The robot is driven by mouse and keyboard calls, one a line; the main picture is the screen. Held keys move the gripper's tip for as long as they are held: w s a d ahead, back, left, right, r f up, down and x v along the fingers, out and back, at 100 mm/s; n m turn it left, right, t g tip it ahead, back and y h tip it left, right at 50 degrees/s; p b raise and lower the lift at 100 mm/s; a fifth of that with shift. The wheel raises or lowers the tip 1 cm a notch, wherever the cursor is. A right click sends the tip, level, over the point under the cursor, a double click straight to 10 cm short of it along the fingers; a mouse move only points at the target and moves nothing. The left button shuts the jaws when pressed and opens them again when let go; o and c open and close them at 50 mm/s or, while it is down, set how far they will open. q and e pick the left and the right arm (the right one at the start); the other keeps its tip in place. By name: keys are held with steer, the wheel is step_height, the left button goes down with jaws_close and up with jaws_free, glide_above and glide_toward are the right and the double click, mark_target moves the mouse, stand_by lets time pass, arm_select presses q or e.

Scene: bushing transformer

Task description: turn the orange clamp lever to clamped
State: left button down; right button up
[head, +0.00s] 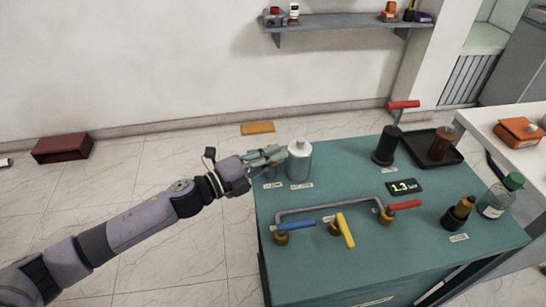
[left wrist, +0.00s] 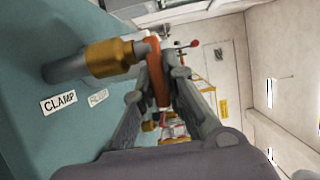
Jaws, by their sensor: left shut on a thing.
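The orange clamp lever (left wrist: 158,78) shows in the left wrist view, joined to a brass collar (left wrist: 112,58) on a grey post. A label reading CLAMP (left wrist: 58,102) is on the teal bench top beside it, with a second label (left wrist: 98,97) too blurred to read. My left gripper (head: 276,154) is at the bench's far left corner, beside a silver canister (head: 300,162). Its fingers (left wrist: 156,88) are shut on the lever, one on each side. In the head view the gripper mostly hides the lever. My right gripper is not in view.
The teal bench (head: 340,195) also holds a pipe with blue (head: 290,226), yellow (head: 345,230) and red (head: 404,205) valve handles. A red-handled lever (head: 403,104), black tray (head: 445,155), display (head: 404,187) and bottle (head: 492,201) stand to the right. The floor left of the bench is largely clear.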

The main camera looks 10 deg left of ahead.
arm_select(q)
steer(key=shift+d+y, duration=0.1)
steer(key=shift+y, duration=0.2)
steer(key=shift+n+t, duration=0.4)
steer(key=w+n+t+y+b, duration=0.1)
steer(key=n+y, duration=0.2)
steer(key=y, duration=0.2)
steer(key=d+n+t+y+b, duration=0.1)
steer(key=n+y+b, duration=0.1)
steer(key=n+y, duration=0.2)
steer(key=w+n+t+y+b, duration=0.1)
steer(key=n+y, duration=0.3)
steer(key=y, duration=0.3)
steer(key=shift+w+d+f+t+y, duration=0.15)
steer(key=shift+w+d+t+y, duration=0.15)
steer(key=shift+d+t+y, duration=0.1)
steer(key=shift+b, duration=0.3)
